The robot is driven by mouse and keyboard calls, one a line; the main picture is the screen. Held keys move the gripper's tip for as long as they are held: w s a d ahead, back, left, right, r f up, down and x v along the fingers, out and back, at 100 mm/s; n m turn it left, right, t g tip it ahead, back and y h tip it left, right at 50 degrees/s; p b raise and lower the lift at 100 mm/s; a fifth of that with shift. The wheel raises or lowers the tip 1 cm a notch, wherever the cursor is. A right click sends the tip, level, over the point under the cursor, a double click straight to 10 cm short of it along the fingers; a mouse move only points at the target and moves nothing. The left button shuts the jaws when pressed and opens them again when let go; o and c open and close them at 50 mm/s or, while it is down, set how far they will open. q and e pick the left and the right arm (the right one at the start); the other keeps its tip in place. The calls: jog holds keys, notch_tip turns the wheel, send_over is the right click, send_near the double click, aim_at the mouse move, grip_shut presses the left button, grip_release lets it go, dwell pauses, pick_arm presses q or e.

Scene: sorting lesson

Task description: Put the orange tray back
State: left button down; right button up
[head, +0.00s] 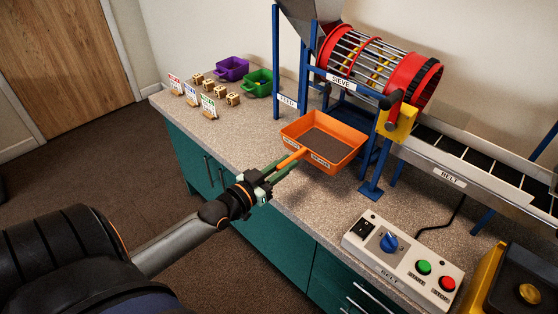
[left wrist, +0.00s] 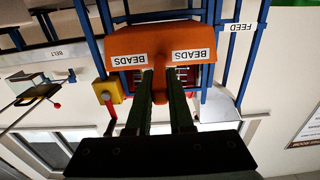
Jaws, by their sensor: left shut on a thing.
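The orange tray (head: 345,135) is in front of the sieve machine's blue frame, above or on the speckled counter; I cannot tell whether it touches it. Its inside has a dark grey-brown floor, and I cannot tell whether that is contents. My left gripper (head: 282,168) is shut on the tray's orange handle, at the tray's near left side. In the left wrist view the tray (left wrist: 160,45) shows upside down with two "BEADS" labels, its handle between the fingers (left wrist: 160,90). My right gripper is not in view.
The sieve drum (head: 375,65) stands behind the tray, with the belt (head: 480,165) to its right. A control box (head: 400,262) with a blue knob is at the front right. Purple (head: 232,68) and green (head: 258,83) trays, wooden blocks and cards stand at the left. Counter between is clear.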

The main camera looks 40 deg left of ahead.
aim_at(305, 150)
pick_arm(q)
jog(key=shift+w+d+b, duration=0.1)
jog(key=shift+w+b, duration=0.4)
jog(key=shift+w, duration=1.35)
jog(key=shift+w+d+b, duration=0.1)
jog(key=shift+w+b, duration=0.4)
jog(key=shift+w, duration=0.05)
jog(key=shift+w+d+b, duration=0.1)
jog(key=shift+w+b, duration=0.6)
jog(key=shift+w, duration=0.75)
jog(key=shift+w+d+b, duration=0.15)
jog(key=shift+w+b, duration=0.3)
jog(key=shift+w, duration=1.05)
jog(key=shift+w+d+f+b, duration=0.15)
jog(key=shift+w+b, duration=0.6)
jog(key=shift+w, duration=1.25)
jog(key=shift+w+b, duration=0.45)
jog(key=shift+w, duration=0.3)
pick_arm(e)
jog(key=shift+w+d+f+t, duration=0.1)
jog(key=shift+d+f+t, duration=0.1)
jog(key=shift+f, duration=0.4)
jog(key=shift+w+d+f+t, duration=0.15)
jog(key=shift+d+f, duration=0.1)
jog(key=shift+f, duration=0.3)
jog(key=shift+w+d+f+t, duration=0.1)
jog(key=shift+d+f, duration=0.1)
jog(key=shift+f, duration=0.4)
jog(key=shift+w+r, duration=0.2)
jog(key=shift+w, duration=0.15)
